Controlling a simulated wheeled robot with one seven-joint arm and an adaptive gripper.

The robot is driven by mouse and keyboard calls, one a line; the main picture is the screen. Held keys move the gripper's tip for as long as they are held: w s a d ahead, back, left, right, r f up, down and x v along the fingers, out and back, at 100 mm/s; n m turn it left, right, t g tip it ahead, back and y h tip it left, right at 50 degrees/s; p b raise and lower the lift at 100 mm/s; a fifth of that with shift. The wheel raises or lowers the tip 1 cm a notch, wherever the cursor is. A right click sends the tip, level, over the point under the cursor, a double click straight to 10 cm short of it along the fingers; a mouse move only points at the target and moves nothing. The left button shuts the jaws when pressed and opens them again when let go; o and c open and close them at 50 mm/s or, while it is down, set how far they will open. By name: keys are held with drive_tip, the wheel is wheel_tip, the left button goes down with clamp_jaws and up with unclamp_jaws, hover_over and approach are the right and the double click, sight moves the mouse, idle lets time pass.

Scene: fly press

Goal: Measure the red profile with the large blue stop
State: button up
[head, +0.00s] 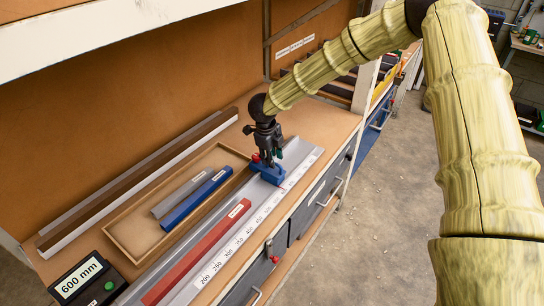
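The red profile (199,254) lies lengthwise on the grey measuring rail (235,235), beside a scale with printed numbers. It has a small white label near its far end. The large blue stop (268,175) sits on the rail farther along, apart from the profile's far end, with a red knob (256,158) on its left side. My gripper (269,160) points down right at the top of the blue stop. The fingertips overlap the stop in this view, so whether they are closed on it is unclear.
A display (80,280) reads 600 mm and has a green button. A wooden tray (128,221) holds a blue profile (196,199) and a grey profile (182,193). Brown and white long bars (140,185) lie behind it. A shelf edge overhangs the bench at upper left.

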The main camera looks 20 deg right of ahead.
drive_tip(key=shift+s+d+f, duration=0.1)
drive_tip(key=shift+f, duration=0.35)
drive_tip(key=shift+w+f, duration=0.2)
drive_tip(key=shift+f, duration=0.1)
drive_tip(key=shift+s+r, duration=0.1)
drive_tip(key=shift+c, duration=0.2)
clamp_jaws()
drive_tip(key=s+a, duration=0.3)
drive_tip(key=a, duration=0.1)
drive_tip(key=s+a, duration=0.4)
drive_tip(key=a, duration=0.1)
drive_tip(key=s+a, duration=0.3)
drive_tip(key=a, duration=0.1)
drive_tip(key=shift+s+a, duration=0.3)
